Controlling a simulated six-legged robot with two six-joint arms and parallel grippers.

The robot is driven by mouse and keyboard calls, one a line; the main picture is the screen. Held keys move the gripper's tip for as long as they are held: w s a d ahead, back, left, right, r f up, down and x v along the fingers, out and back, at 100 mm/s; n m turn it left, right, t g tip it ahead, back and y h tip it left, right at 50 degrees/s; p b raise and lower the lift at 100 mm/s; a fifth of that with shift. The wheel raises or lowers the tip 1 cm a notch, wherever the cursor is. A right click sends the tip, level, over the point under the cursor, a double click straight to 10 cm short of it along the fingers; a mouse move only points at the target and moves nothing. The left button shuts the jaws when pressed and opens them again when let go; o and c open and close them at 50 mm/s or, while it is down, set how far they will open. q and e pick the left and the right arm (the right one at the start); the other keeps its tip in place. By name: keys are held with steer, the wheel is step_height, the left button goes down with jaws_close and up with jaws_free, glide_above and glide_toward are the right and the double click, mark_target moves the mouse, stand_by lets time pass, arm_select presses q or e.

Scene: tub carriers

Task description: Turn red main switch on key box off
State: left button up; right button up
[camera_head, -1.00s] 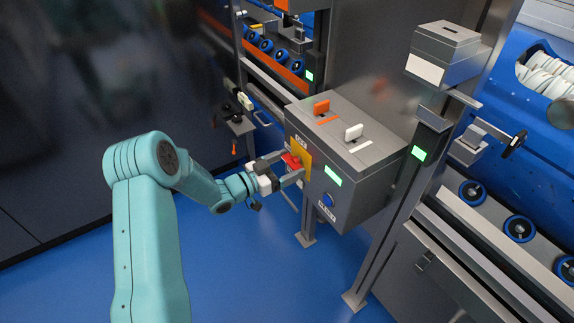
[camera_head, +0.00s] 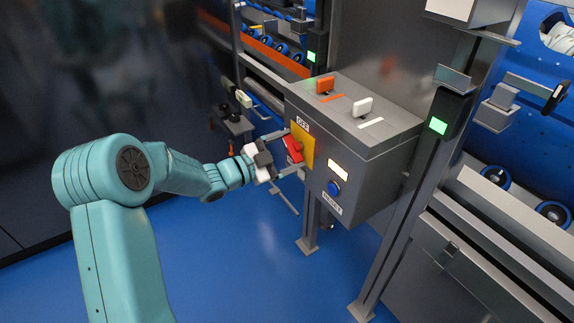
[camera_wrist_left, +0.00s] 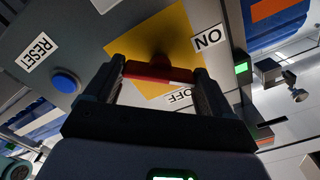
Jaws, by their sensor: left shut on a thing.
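The grey key box (camera_head: 350,185) hangs on a post in the middle of the head view. Its front has a yellow plate (camera_head: 308,148) with the red main switch (camera_head: 293,149). In the wrist view the red switch (camera_wrist_left: 160,72) lies crosswise between the fingertips. My left gripper (camera_head: 284,157) is shut on it. The ON label (camera_wrist_left: 208,39) shows in the wrist view, to the right of the switch. The indicator (camera_head: 338,166) glows pale white. My right gripper is out of view.
A blue button (camera_head: 334,188) sits below the indicator, above the RESET label (camera_head: 332,204). An orange key (camera_head: 325,84) and a white key (camera_head: 362,106) stand on the box top. A post with a green light (camera_head: 438,125) stands at right. Blue floor is clear in front.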

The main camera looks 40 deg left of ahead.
arm_select(q)
steer(key=m+b, duration=1)
steer(key=b, duration=0.2)
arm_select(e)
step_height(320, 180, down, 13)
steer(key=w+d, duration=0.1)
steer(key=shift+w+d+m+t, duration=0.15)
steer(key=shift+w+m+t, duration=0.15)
arm_select(q)
steer(key=shift+b, duration=0.3)
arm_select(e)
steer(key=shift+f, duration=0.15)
arm_select(q)
steer(key=o, duration=0.9)
steer(key=p+v, duration=0.3)
steer(key=v, duration=1.3)
steer(key=shift+s, duration=0.15)
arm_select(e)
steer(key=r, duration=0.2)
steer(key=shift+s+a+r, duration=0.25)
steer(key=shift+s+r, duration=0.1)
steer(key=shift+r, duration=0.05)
arm_select(q)
steer(key=shift+f, duration=0.1)
